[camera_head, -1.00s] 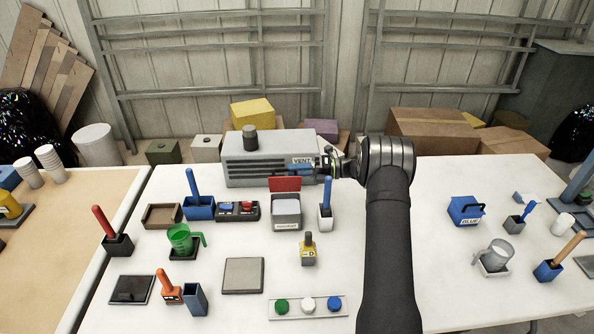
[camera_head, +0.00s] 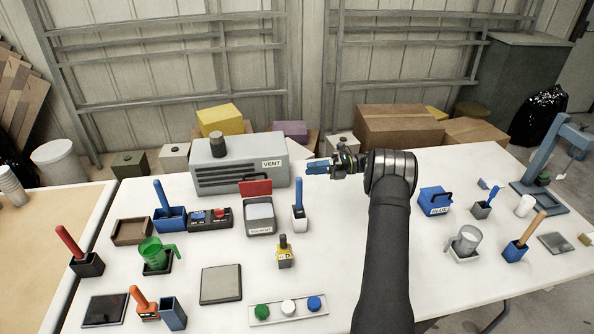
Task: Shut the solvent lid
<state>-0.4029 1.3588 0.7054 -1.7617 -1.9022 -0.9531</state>
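The solvent box (camera_head: 259,229) is a grey container with a pale top, standing on the white table left of centre. Its red lid (camera_head: 256,187) stands upright at the back edge, so the box is open. My gripper (camera_head: 312,168) points left, above and to the right of the lid and apart from it. Its blue tips are seen side-on and small, so the gap between them cannot be made out. I see nothing clearly held in it.
A white holder with a blue-handled tool (camera_head: 299,213) stands just right of the solvent box. The grey vent unit (camera_head: 240,163) is behind it, and a tray with blue and red parts (camera_head: 210,218) is to its left.

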